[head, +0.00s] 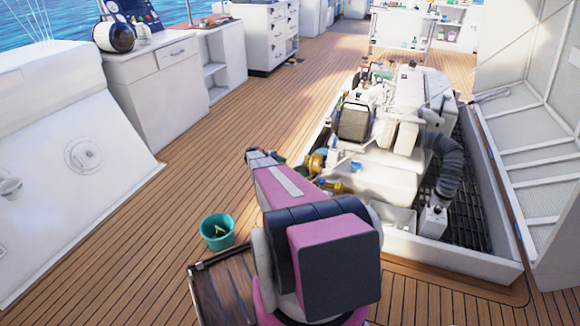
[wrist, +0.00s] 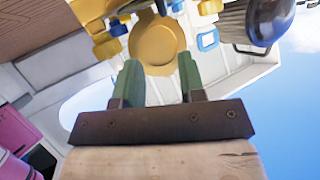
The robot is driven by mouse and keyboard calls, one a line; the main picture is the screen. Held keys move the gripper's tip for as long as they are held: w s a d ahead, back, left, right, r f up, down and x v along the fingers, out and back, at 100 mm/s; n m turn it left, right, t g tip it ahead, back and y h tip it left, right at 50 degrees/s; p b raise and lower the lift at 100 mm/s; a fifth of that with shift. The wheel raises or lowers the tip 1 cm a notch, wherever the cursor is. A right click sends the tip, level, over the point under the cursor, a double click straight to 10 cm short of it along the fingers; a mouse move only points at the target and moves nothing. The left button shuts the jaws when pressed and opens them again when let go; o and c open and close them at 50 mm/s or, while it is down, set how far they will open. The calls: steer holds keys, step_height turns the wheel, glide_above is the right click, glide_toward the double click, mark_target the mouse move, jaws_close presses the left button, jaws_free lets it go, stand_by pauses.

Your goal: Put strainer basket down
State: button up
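I cannot make out a strainer basket for certain in either view. In the wrist view my gripper (wrist: 160,72) has its two green fingers apart, with nothing seen held between them. Just beyond the fingertips is a round yellow-brass fitting (wrist: 158,48), which looks like a housing on the engine. In the head view brass fittings (head: 316,163) show at the engine's near left side. My pink arm reaches toward them and hides part of that area; the fingers are hidden there.
The white engine (head: 385,180) sits in an open hatch with a raised white rim (head: 450,256). A teal bucket (head: 217,240) with something yellow-green inside stands on the deck. A dark-framed wooden panel (head: 221,292) lies nearby.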

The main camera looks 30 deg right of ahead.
steer(key=s+a+r+n+t+y, duration=0.1)
steer(key=s+a+r+n+y, duration=0.3)
steer(key=a, duration=0.7)
steer(key=s+a+r+n+t+y, duration=0.2)
steer(key=s+a+r+n+y, duration=0.2)
steer(key=s+a+r+n, duration=0.5)
steer(key=s+a+r+n+t+y, duration=0.2)
steer(key=s+a+r+n+y, duration=0.2)
steer(key=s+a+n, duration=0.7)
steer(key=s+a+r, duration=0.2)
steer(key=s+a, duration=0.2)
steer(key=shift+s+r+n+y, duration=0.2)
steer(key=shift+r+n+y, duration=0.1)
steer(key=shift+r, duration=0.05)
steer(key=shift+c, duration=0.3)
